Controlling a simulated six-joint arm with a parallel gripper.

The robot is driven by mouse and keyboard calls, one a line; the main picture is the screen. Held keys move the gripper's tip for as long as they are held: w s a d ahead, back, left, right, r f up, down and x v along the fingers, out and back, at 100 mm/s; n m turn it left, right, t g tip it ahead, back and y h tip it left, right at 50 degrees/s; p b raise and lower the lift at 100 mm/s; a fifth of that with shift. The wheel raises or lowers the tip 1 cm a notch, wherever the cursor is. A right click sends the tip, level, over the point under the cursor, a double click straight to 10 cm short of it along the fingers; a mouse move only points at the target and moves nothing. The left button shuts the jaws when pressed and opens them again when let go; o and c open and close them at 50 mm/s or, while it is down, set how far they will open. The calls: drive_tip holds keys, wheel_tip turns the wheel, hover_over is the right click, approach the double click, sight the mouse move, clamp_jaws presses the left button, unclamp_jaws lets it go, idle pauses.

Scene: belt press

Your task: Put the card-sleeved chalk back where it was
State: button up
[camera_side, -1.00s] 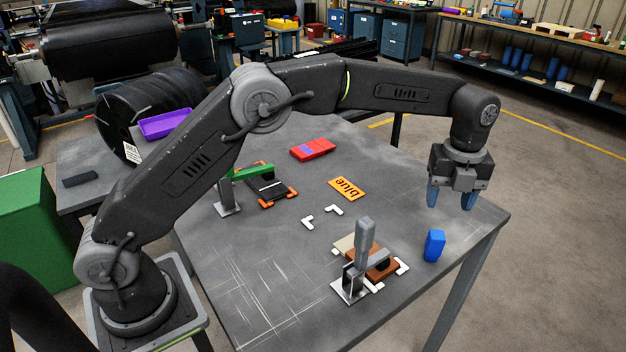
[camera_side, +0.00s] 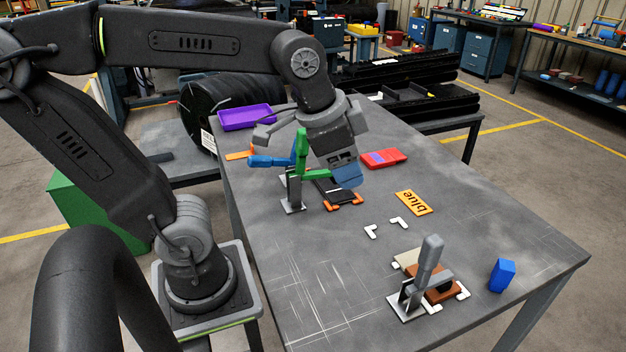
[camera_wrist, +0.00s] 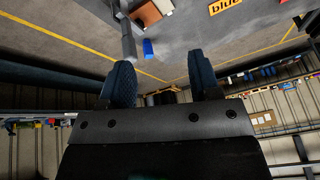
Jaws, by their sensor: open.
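No piece is plainly recognisable as the card-sleeved chalk. A red block with a purple band (camera_side: 384,158) lies flat on the table behind my gripper; I cannot tell if it is the chalk. A blue block (camera_side: 502,276) stands near the right edge; it also shows in the wrist view (camera_wrist: 148,48). My gripper (camera_wrist: 160,62) is open with nothing between its blue fingers. In the side view it is tilted, close to the green-handled clamp (camera_side: 301,152), which partly overlaps it. A black plate with orange corners (camera_side: 338,195) lies beside that clamp, partly hidden.
A grey-handled clamp (camera_side: 430,262) stands at the front over a brown block (camera_side: 442,289). White corner pieces (camera_side: 371,231) and an orange card reading "blue" (camera_side: 413,202) lie mid-table. A purple tray (camera_side: 246,117) sits at the back left. The front-left tabletop is bare.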

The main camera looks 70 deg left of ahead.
drive_tip(key=s+f+n, duration=0.2)
drive_tip(key=s, duration=0.1)
drive_tip(key=s+a+f+n, duration=0.1)
drive_tip(key=s+n, duration=0.1)
drive_tip(key=shift+f+t, duration=0.1)
drive_tip(key=shift+t, duration=0.3)
